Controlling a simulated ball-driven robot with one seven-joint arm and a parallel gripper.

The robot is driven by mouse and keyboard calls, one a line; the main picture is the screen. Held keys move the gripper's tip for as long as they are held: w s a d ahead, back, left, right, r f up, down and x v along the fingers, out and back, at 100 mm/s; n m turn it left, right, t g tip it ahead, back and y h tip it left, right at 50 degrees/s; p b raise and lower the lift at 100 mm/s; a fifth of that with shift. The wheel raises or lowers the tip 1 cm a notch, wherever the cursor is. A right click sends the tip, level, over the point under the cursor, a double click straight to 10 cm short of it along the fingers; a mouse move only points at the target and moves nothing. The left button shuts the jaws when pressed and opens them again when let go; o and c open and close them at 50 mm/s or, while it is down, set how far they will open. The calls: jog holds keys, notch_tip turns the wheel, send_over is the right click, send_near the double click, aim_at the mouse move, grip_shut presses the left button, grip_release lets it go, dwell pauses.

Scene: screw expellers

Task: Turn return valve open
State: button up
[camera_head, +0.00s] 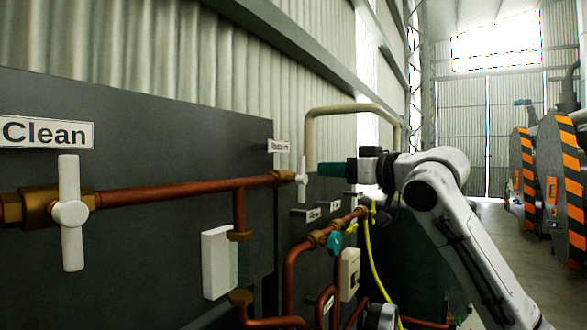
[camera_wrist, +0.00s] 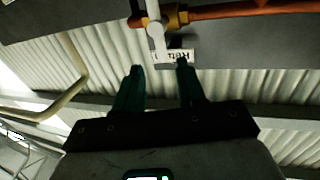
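The return valve's white handle (camera_head: 302,180) sits on a copper pipe in the head view, upright beneath a small label (camera_head: 278,146). In the wrist view the handle (camera_wrist: 154,30) is at the top, on a brass fitting, with the label "Return" (camera_wrist: 180,56) appearing inverted. My gripper (camera_head: 321,169) is just right of the handle in the head view. In the wrist view its two teal fingers (camera_wrist: 160,65) are apart and empty. The handle's near end shows around the gap between the fingertips. I cannot tell whether they touch it.
A "Clean" valve with a white handle (camera_head: 70,212) is on the same copper pipe (camera_head: 180,192) at left. A dark panel (camera_head: 140,135) backs them. A yellow hose (camera_head: 371,255) and more pipes are below. A beige pipe (camera_head: 350,108) arches behind my gripper.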

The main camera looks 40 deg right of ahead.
aim_at(304, 168)
jog(key=w, duration=0.3)
jog(key=w+p, duration=0.1)
jog(key=w, duration=0.2)
jog(key=w+a+p, duration=0.1)
jog(key=w, duration=0.3)
grip_shut()
